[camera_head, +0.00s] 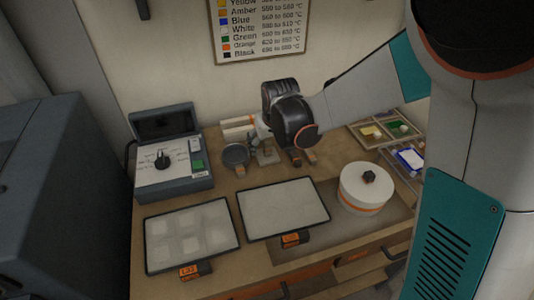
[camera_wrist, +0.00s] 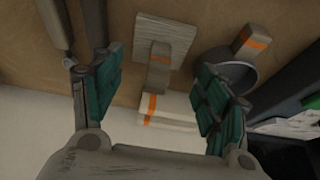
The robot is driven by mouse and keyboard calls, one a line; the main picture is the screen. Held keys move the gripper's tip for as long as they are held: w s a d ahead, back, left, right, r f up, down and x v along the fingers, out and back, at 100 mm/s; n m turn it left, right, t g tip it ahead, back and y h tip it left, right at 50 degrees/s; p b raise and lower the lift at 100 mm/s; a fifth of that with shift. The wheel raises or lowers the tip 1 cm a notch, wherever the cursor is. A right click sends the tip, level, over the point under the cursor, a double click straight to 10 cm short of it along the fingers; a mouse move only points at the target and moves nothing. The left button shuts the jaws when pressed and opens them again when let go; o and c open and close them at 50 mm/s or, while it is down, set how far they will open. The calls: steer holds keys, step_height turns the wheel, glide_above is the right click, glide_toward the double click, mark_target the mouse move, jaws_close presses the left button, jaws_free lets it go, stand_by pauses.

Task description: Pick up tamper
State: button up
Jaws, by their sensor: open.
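The tamper looks to be the flat, pale square plate (camera_wrist: 165,38) with an upright handle (camera_wrist: 158,75) that has an orange band, in the wrist view. In the head view its plate (camera_head: 268,157) shows on the table just below my gripper. My gripper (camera_head: 262,137) points down at the back of the table. In the wrist view my gripper (camera_wrist: 160,70) is open, with one teal-padded finger on each side of the handle. The handle stands between the fingers with gaps on both sides. The plate lies beyond the fingertips.
A dark round pan (camera_head: 236,155) stands close left of the tamper. White blocks (camera_head: 238,126) with orange bands lie behind. Tools with orange marks (camera_head: 310,156) lie to the right. A control box (camera_head: 172,165), two flat trays (camera_head: 283,208) and a white round pot (camera_head: 364,190) surround the area.

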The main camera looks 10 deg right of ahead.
mark_target(266, 146)
steer(key=b+x, duration=0.1)
steer(key=x, duration=0.1)
steer(key=b+x, duration=0.1)
steer(key=x, duration=0.2)
steer(key=shift+w+r, duration=0.15)
steer(key=shift+w, duration=0.25)
steer(key=shift+r, duration=0.1)
steer(key=c, duration=0.9)
step_height(266, 146, up, 20)
steer(key=p, duration=0.6)
